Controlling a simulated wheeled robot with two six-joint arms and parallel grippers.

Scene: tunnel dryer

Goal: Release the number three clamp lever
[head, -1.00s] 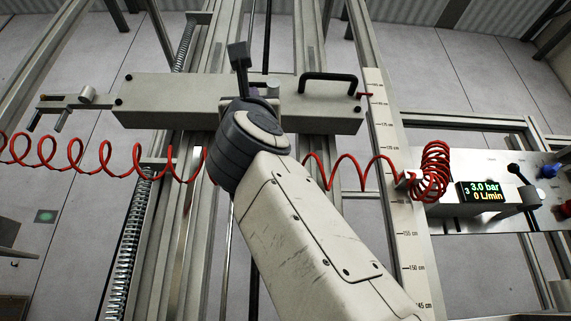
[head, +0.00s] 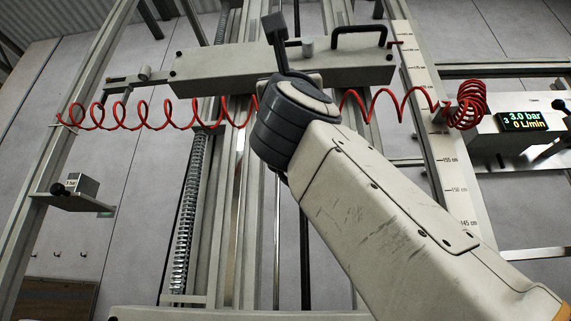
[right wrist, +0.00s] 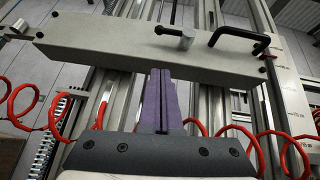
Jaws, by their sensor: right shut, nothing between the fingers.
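A pale beam (head: 215,70) crosses the rails with a black grab handle (head: 360,34) and a small metal post (head: 307,45) on it. In the right wrist view, a short black-knobbed lever (right wrist: 168,31) joins that post. I see no number on it, so I cannot tell whether it is the number three clamp lever. My right gripper (right wrist: 160,72) has purple fingers shut and empty, just in front of the beam's lower edge; contact is unclear. In the head view my own wrist hides those fingers. My left gripper is not in view.
A coiled red hose (head: 150,113) runs across, behind my right arm. A black-knobbed part (head: 58,188) sits on a left bracket (head: 80,203). A display (head: 522,121) at right reads 3, 3.0 bar, 0 L/min. A scale post (head: 440,170) stands right of my arm.

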